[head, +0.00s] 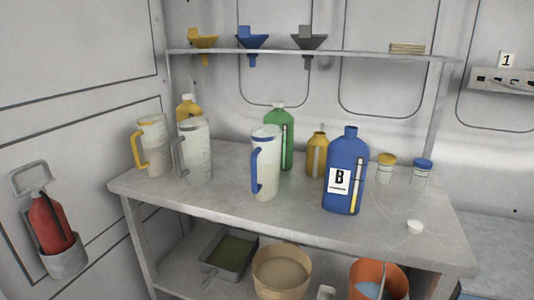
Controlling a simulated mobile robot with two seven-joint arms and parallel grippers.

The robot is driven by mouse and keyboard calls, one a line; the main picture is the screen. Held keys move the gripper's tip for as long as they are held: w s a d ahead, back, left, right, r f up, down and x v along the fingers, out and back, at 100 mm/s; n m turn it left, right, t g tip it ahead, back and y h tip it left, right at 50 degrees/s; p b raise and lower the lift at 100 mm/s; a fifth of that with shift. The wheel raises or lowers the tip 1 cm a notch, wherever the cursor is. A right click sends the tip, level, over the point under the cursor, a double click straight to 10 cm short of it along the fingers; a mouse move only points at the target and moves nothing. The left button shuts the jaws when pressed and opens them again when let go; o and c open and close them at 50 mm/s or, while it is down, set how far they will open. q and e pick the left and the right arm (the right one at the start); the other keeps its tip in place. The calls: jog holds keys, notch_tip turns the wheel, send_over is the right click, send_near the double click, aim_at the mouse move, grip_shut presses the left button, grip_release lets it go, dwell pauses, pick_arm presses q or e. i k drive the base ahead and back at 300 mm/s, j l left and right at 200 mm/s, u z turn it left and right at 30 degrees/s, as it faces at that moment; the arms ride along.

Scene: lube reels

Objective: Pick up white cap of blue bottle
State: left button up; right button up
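The blue bottle (344,178) stands upright on the grey table, right of the middle, with a white label marked B. Its neck is bare, with no cap on it. A small white cap (414,226) lies on the table to the right of the blue bottle, near the front right part of the top. Neither of my grippers shows in the head view.
The grey table (290,222) also holds a blue-handled jug (266,165), a grey-handled jug (196,155), a yellow-handled jug (153,150), a green bottle (279,140) and two small jars (422,172). A shelf (370,55) with funnels hangs above. The table's front right is mostly clear.

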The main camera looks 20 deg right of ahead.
aim_at(414, 226)
jog(key=z, duration=1.5)
